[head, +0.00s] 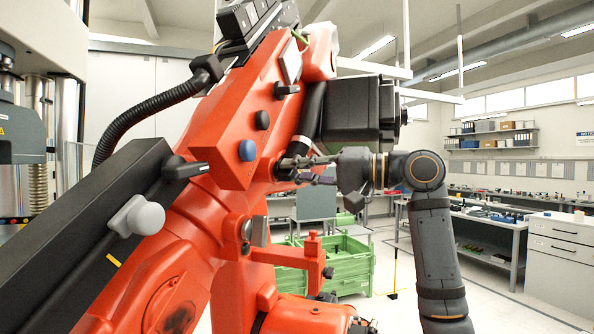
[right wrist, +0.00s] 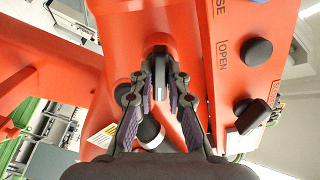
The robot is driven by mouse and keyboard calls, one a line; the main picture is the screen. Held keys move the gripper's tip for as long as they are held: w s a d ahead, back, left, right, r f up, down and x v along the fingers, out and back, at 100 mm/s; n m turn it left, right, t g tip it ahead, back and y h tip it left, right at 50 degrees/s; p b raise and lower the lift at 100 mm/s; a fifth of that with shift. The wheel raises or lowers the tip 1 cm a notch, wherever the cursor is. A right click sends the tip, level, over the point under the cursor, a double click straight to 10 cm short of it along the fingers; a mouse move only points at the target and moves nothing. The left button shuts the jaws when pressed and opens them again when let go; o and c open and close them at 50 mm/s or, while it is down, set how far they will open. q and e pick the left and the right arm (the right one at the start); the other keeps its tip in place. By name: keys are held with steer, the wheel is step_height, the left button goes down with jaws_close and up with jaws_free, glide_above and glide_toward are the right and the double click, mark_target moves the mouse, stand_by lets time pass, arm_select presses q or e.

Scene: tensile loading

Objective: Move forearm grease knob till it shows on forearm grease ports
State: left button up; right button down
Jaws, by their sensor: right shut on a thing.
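A large orange robot arm (head: 180,225) fills the left and middle of the head view, with several knobs along it. My right gripper (head: 298,170) reaches in from the right against its side. In the right wrist view my right gripper (right wrist: 160,72) is shut on a slim dark knob with a pale edge (right wrist: 160,62), close to the orange surface. The fingers hide this knob in the head view. I cannot tell any grease port marking beside it; the printed "OPEN" and a cut-off "SE" belong to the neighbouring panel (right wrist: 222,75). My left gripper is not in view.
A dark motor block (head: 350,112) sits just above my right gripper. Green crates (head: 345,265) stand behind.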

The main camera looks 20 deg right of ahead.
steer(key=shift+m, duration=1)
steer(key=c, duration=1.3)
jaws_free()
steer(key=v, duration=1.2)
